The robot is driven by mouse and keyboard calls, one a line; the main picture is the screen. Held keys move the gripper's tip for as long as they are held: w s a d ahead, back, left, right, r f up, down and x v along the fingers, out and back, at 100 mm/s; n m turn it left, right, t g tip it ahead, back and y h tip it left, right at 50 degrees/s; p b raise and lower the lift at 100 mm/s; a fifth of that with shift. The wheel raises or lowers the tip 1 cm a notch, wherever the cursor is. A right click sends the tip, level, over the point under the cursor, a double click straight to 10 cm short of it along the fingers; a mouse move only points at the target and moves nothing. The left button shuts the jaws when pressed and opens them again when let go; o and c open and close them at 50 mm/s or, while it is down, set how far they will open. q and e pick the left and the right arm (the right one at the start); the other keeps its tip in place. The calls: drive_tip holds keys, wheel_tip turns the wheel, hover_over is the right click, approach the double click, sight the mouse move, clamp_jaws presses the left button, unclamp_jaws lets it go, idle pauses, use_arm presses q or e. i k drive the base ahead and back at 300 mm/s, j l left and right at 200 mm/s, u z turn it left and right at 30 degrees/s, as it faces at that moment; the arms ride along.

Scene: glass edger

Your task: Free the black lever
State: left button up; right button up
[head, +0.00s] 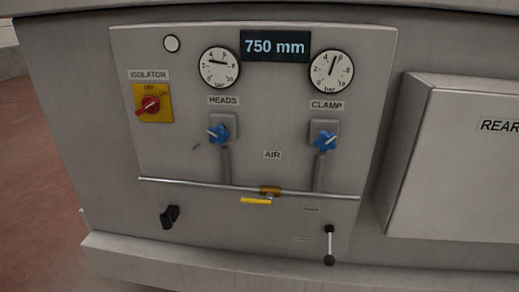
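A short black handle (170,216) sticks out from the lower left of the grey machine panel (200,250). At the lower right of the panel is a slim metal rod lever with black ends (329,246), standing nearly upright. I cannot tell from this view which of the two is the black lever, or what holds either one. Nothing is seen touching the black handle apart from the panel. Neither of my grippers is in view.
A horizontal pipe (210,184) crosses the panel, with a yellow-handled valve (257,200) lying along it. Above are two blue knobs, two gauges and a red isolator switch (149,104). A box marked REAR (460,170) juts out at the right. Floor shows at the left.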

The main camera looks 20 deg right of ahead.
sight(329, 260)
drive_tip(key=z, duration=1.4)
